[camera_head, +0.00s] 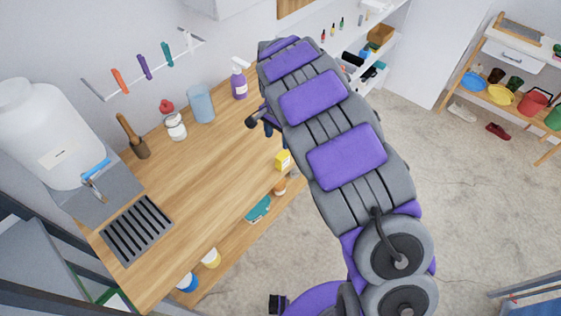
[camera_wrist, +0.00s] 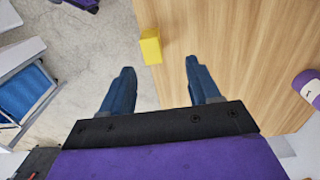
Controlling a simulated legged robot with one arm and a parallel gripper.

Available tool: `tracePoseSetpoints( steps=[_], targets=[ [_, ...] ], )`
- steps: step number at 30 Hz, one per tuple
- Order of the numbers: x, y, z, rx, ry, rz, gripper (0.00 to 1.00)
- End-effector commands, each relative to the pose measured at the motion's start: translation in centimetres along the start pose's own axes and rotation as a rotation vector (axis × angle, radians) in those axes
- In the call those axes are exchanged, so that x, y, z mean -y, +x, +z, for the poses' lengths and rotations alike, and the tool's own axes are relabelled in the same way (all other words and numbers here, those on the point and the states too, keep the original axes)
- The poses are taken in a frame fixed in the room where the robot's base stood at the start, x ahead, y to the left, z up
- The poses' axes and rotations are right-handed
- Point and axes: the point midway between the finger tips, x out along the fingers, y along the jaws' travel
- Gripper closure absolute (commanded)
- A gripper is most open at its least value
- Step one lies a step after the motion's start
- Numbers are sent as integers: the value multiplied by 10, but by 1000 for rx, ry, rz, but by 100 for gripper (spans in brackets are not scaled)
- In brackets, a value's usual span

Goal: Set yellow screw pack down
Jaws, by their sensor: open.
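The yellow screw pack (camera_head: 283,160) stands on the wooden counter (camera_head: 195,170), close to its right edge. In the wrist view, the yellow pack (camera_wrist: 151,46) sits just beyond my fingertips, in line with the gap between them and near the counter edge. My gripper (camera_wrist: 159,68) is open, with its two dark blue fingers spread and nothing between them. In the head view, my purple and grey arm hides most of the gripper; one dark fingertip shows at the arm's left side.
A purple spray bottle (camera_head: 239,80), a blue cup (camera_head: 201,103) and a white jar (camera_head: 175,126) stand along the counter's back. A lower shelf holds a teal box (camera_head: 258,208). The counter's middle is clear. A rack with colourful bowls (camera_head: 501,94) stands far right.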

Motion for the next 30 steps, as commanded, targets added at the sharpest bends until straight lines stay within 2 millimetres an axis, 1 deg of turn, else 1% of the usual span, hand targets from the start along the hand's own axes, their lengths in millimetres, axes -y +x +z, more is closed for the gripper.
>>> tracePoseSetpoints(
  steps=[1,3,6,9,14,17,24,27,30],
  targets=[
    [-2,13,-1,2,1,0,38],
    [-4,27,-2,3,0,0,38],
    [-8,46,-4,8,2,1,38],
    [-8,59,-5,7,2,-3,38],
    [-6,68,-3,2,2,-2,38],
    [-6,76,-1,1,1,1,38],
    [-9,110,-2,2,1,0,38],
    [-10,116,-2,1,1,-2,38],
    [-11,115,-4,2,2,-5,38]
  ],
)
